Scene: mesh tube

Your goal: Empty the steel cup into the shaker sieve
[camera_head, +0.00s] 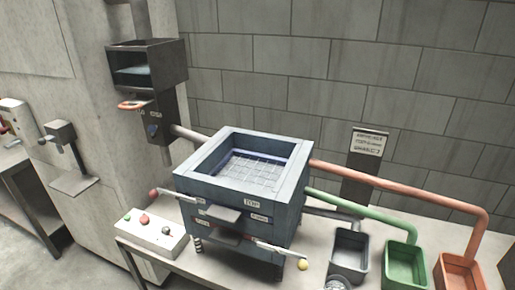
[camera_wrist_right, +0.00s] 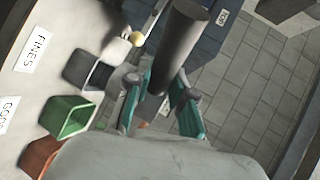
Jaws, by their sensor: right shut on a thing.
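The shaker sieve (camera_head: 243,200) is a stack of dark blue square boxes on the table, with an open top and a mesh floor, labelled TOP. In the right wrist view, the teal fingers of my right gripper (camera_wrist_right: 163,85) are shut on a dark grey cylinder, which looks like the steel cup (camera_wrist_right: 180,45). Its inside and contents are hidden. In the head view, a round metallic thing (camera_head: 338,284) shows at the bottom edge, cut off; it may be the same cup. The sieve's blue side also shows in the right wrist view (camera_wrist_right: 240,40). My left gripper is not in view.
Grey (camera_head: 349,254), green (camera_head: 405,266) and orange (camera_head: 459,273) bins stand right of the sieve, with pipes above them. A control box (camera_head: 152,235) with buttons sits to the left. A yellow ball (camera_head: 303,264) sits at the sieve's front. A hopper (camera_head: 148,66) hangs behind left.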

